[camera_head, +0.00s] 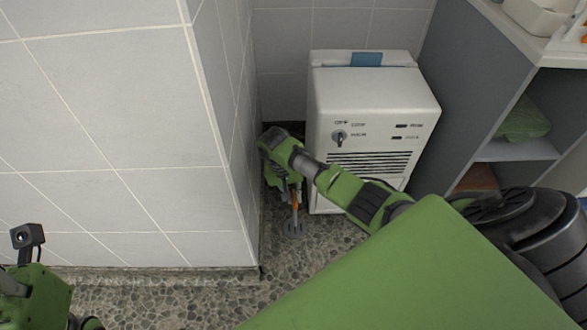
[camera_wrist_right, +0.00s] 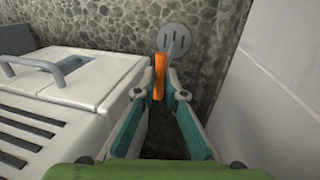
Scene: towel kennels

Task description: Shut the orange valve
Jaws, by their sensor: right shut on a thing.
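The orange valve (camera_head: 295,201) is a narrow orange bar low in the gap between the tiled wall corner and the white machine. It also shows in the right wrist view (camera_wrist_right: 160,72), upright in the picture, in front of a grey slotted disc (camera_wrist_right: 173,38) on the floor. My right gripper (camera_wrist_right: 165,90) is shut on the orange valve, with its teal fingers on either side of it. In the head view the right gripper (camera_head: 292,190) points down into the gap. Of my left arm only a green part shows at the lower left; its fingers are out of view.
The white machine (camera_head: 372,118) with a knob and vents stands close beside my right gripper. The tiled wall (camera_head: 110,130) bounds the gap on the other side. A grey shelf unit (camera_head: 515,150) with folded towels stands at the right. Pebbled floor (camera_head: 170,300) lies open in front.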

